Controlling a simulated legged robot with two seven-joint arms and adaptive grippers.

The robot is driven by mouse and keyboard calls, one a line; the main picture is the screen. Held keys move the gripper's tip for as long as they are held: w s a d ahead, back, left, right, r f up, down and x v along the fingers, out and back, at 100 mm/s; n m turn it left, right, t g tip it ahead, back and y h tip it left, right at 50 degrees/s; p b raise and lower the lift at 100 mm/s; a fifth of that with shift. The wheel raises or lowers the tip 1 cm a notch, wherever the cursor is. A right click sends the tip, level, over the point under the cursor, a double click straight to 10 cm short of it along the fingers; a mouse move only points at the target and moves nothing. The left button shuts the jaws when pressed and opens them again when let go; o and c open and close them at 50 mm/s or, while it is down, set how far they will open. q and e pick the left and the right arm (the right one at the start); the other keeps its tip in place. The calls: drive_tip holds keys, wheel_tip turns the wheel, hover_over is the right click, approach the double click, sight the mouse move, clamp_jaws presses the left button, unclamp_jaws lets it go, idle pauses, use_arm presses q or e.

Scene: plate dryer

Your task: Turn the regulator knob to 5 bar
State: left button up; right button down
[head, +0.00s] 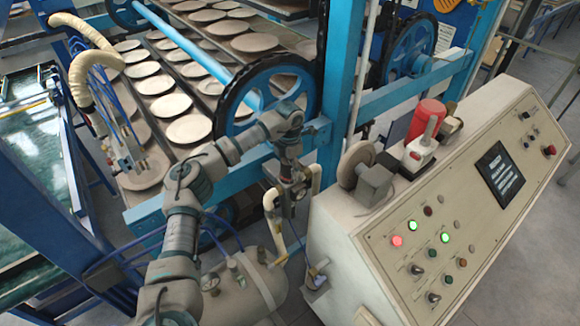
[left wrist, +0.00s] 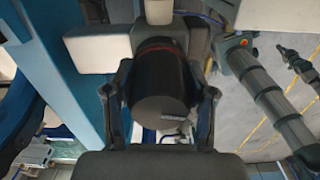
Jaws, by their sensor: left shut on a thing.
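The regulator knob (left wrist: 158,85) is a dark cylinder with a thin red ring, in the middle of the left wrist view. My left gripper (left wrist: 160,108) has one finger on each side of it and is shut on it. In the head view my left gripper (head: 289,177) points down beside the blue frame, left of the control console. There the knob is hidden or too small to tell apart. I cannot read the pressure or any gauge scale. My right gripper is not seen in either view.
A control console (head: 420,240) with lit buttons stands close on the right. A blue post (head: 343,80) and wheel (head: 275,95) rise behind the gripper. A cream hose (head: 272,222) and a tank (head: 240,290) sit below it. Plate racks (head: 150,105) fill the left.

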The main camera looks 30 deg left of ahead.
use_arm(q)
drive_tip(key=shift+f+n, duration=0.1)
drive_tip(key=shift+n, duration=1)
drive_tip(key=shift+a, duration=0.1)
drive_tip(key=o, duration=1.2)
drive_tip(key=shift+c, duration=0.2)
wheel_tip(320, 180, up, 12)
drive_tip(key=shift+w+a+f, duration=0.1)
